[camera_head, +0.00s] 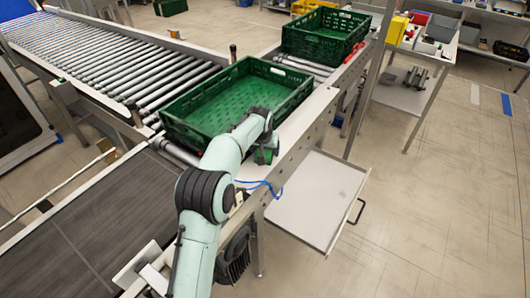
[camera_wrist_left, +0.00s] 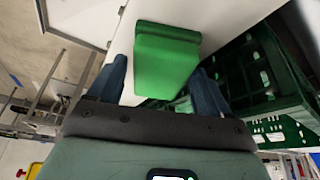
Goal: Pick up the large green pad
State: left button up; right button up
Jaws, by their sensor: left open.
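A green block-like pad (camera_wrist_left: 166,64) lies on a pale, narrow surface in the left wrist view. My left gripper (camera_wrist_left: 160,76) is open, with one blue finger on each side of the pad's near end. I cannot tell whether the fingers touch it. In the head view, my left gripper (camera_head: 262,153) points down at the ledge beside the near green crate, and a bit of green (camera_head: 266,157) shows at it; the arm hides most of that spot. My right gripper is in neither view.
The near green crate (camera_head: 172,127) stands on the rollers close to the gripper and shows in the wrist view (camera_wrist_left: 275,92). A second green crate (camera_head: 325,47) stands behind it. A white drawer (camera_head: 318,205) sticks out at right. Open floor lies beyond.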

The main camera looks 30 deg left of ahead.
pick_arm(q)
jog(key=shift+w+a+f, duration=0.1)
jog(key=shift+w+f, duration=0.05)
jog(key=shift+f, duration=0.2)
jog(key=c, duration=0.9)
notch_tip(320, 180, up, 20)
jog(key=p, duration=0.3)
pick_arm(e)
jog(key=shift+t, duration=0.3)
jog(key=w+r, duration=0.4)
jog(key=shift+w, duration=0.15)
